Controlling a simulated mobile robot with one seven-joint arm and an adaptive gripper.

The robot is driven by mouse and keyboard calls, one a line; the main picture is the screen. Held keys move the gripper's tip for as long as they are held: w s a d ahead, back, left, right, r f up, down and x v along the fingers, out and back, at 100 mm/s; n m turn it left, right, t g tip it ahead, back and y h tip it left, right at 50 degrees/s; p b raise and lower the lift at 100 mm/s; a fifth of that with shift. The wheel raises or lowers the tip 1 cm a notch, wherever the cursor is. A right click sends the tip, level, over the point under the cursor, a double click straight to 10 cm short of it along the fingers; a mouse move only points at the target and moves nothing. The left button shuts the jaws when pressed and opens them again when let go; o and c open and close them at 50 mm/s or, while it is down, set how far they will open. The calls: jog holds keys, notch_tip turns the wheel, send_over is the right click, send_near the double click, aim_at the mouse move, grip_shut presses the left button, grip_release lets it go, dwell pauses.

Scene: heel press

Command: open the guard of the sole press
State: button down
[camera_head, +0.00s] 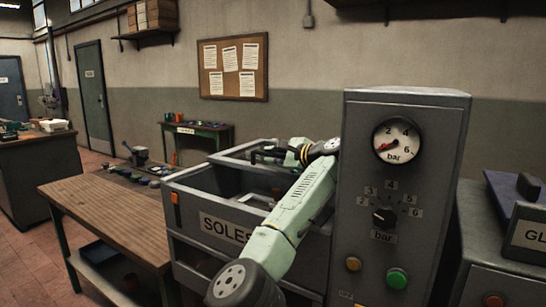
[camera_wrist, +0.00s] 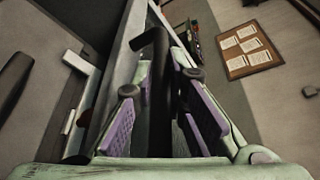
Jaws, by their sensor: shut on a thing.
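The sole press is the grey housing with a SOLES label (camera_head: 226,229), joined to a tall control panel (camera_head: 400,190) on its right. My gripper (camera_head: 266,155) is over the back of the press's open-topped part, partly hidden by my own arm. In the wrist view my gripper (camera_wrist: 165,98), with purple pads, is shut on a dark bar-like handle (camera_wrist: 150,45). The handle runs between the fingers and bends at its far end. A grey panel edge (camera_wrist: 118,62) lies close left of it. I cannot tell clearly which part is the guard or how far it is open.
The control panel has a pressure gauge (camera_head: 397,140), a black knob (camera_head: 384,216) and a green button (camera_head: 397,278). A wooden bench (camera_head: 110,215) stands left of the press. A second grey machine (camera_head: 500,270) stands close on the right. A notice board (camera_head: 233,67) hangs behind.

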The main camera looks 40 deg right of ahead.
jog(key=c, duration=1.6)
grip_release()
jog(key=r, duration=0.9)
jog(key=shift+s, duration=0.25)
jog(key=shift+w+r, duration=0.1)
jog(key=shift+r, duration=0.15)
jog(key=shift+w, duration=0.15)
jog(key=shift+r, duration=0.3)
jog(key=shift+f, duration=0.1)
